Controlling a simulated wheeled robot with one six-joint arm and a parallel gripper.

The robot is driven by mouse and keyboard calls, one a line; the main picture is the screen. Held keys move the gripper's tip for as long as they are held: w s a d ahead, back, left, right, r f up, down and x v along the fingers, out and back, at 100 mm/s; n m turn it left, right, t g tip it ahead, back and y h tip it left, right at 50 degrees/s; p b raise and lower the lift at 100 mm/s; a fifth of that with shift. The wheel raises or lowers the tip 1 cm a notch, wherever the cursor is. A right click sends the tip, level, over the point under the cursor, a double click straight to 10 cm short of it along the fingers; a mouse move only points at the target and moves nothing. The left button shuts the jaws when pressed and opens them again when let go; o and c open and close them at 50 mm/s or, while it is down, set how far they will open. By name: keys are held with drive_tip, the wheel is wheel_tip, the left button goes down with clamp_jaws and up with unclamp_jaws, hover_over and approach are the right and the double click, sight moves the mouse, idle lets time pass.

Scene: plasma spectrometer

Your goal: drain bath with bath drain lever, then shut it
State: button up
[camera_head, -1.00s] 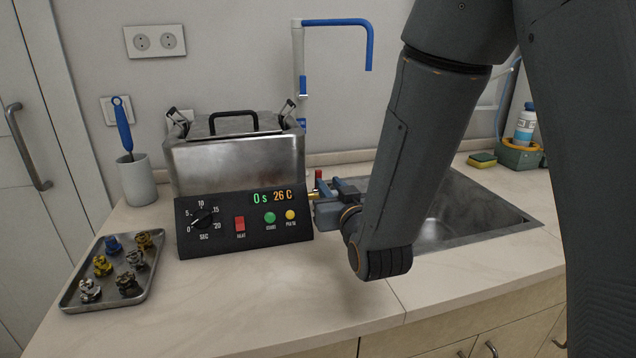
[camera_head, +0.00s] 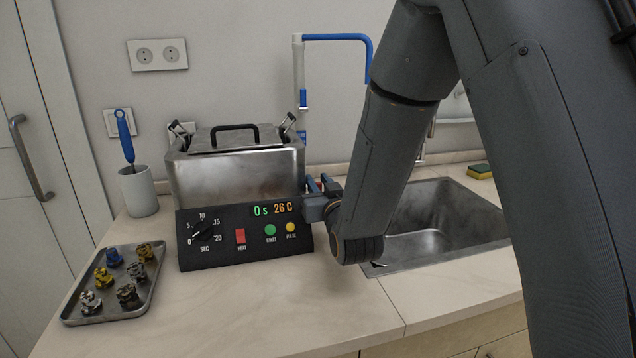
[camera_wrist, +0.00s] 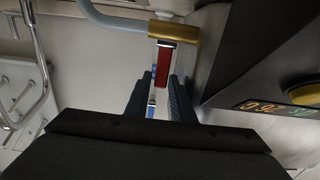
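The bath (camera_head: 235,170) is a steel tank with a lid and black handle, behind a black control panel reading 0 s and 26 C. In the wrist view, a brass valve (camera_wrist: 182,33) on its side carries a red drain lever (camera_wrist: 162,66). My gripper (camera_wrist: 160,85) points at the valve. Its two dark fingers are apart, one on each side of the lever's end; contact is not clear. In the head view my gripper (camera_head: 320,186) is at the panel's right end, and it and my arm hide the valve and most of the lever.
A sink (camera_head: 412,245) lies right of the bath, partly behind my arm. A blue-ended tap (camera_head: 336,37) rises behind the bath. A tray (camera_head: 125,314) of small metal parts and a cup (camera_head: 138,192) with a blue-handled brush stand left. The front counter is clear.

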clamp_jaws()
drive_tip(key=shift+w+r+g+p, duration=0.15)
drive_tip(key=shift+g+p, duration=0.25)
drive_tip(key=shift+p, duration=0.5)
drive_tip(key=shift+w+a+g+p, duration=0.1)
drive_tip(key=shift+w+g+p, duration=0.05)
drive_tip(key=shift+g+p, duration=0.25)
drive_tip(key=shift+f, duration=0.2)
unclamp_jaws()
